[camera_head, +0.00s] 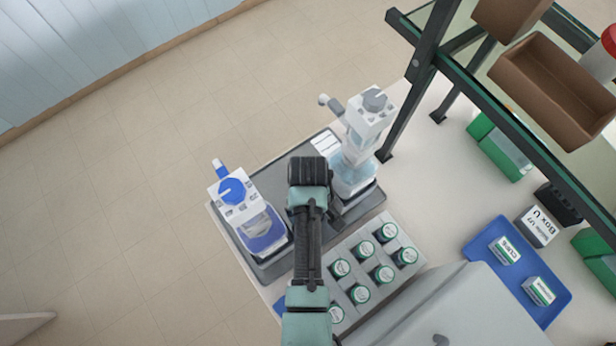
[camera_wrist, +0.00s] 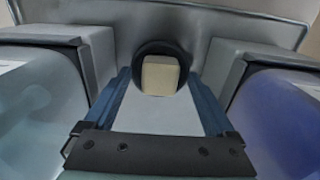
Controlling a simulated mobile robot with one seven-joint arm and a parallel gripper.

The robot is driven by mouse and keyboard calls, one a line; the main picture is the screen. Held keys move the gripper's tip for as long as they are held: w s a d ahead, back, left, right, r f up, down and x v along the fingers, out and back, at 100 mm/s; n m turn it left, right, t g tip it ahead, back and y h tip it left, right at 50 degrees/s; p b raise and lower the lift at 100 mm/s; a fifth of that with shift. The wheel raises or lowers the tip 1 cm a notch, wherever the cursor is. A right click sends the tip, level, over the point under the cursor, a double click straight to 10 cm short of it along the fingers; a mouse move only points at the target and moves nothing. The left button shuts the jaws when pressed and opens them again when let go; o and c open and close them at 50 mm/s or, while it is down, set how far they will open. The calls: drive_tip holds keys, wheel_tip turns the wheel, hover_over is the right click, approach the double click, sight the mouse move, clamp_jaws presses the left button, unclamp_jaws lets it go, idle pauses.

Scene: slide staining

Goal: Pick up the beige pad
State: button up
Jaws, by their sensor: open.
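The beige pad (camera_wrist: 160,76) is a small pale block in the upper middle of the wrist view. It sits in a dark round holder (camera_wrist: 139,60) on the grey tray between two bottles. My gripper (camera_wrist: 159,82) is open and empty, its two blue-grey fingers spread to the left and right of the pad in the picture. I cannot tell how far the fingertips are from it. In the head view my arm covers the middle of the tray (camera_head: 283,180), so the pad is hidden there.
A blue-capped bottle (camera_head: 263,232) stands close on the left of my arm, and a grey-capped bottle (camera_head: 349,178) close on the right. A rack (camera_head: 377,252) of several green-rimmed jars is in front. A dark-framed shelf (camera_head: 425,45) rises at the right.

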clamp_jaws()
idle(0.4)
drive_tip(key=shift+r, duration=0.1)
